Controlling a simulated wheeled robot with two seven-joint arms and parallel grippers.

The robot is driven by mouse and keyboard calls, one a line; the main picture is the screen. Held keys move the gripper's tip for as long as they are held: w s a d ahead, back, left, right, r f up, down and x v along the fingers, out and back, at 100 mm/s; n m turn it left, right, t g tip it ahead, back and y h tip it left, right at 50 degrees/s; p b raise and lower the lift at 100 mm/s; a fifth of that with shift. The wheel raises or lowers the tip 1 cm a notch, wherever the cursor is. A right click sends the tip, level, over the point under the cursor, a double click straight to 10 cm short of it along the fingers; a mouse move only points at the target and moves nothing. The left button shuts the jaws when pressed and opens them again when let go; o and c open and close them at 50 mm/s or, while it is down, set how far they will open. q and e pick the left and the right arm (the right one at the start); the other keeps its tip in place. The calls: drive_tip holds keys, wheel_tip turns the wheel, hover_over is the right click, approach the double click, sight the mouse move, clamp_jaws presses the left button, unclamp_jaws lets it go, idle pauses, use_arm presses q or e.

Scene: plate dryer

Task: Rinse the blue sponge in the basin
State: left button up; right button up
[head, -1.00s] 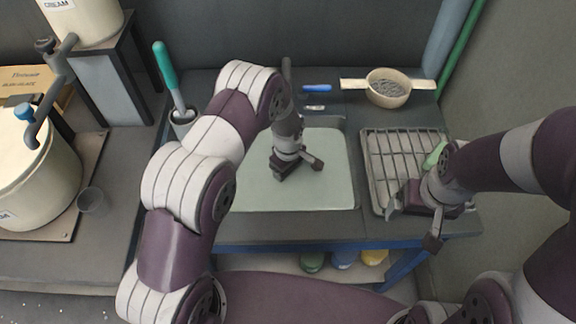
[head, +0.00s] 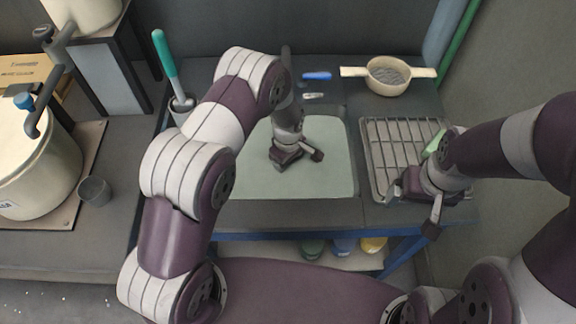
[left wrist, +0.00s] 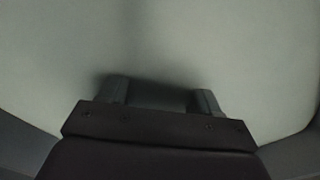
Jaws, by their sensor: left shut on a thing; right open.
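The basin (head: 335,180) is a pale grey-green rectangle set in the dark counter. My left gripper (head: 288,163) reaches down into it, near its middle. In the left wrist view its two fingers (left wrist: 160,97) stand apart over the pale basin, with dark shade between them. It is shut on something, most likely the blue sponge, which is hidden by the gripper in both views. My right gripper (head: 412,208) is open and empty at the front of the wire rack (head: 385,150), right of the basin.
A green item (head: 434,143) lies on the rack, partly behind my right arm. A pot (head: 35,165) and grey cup (head: 95,190) stand left.

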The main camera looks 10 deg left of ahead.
use_arm(q)
wheel_tip(320, 180, up, 15)
drive_tip(key=p, duration=1.1)
idle(0.3)
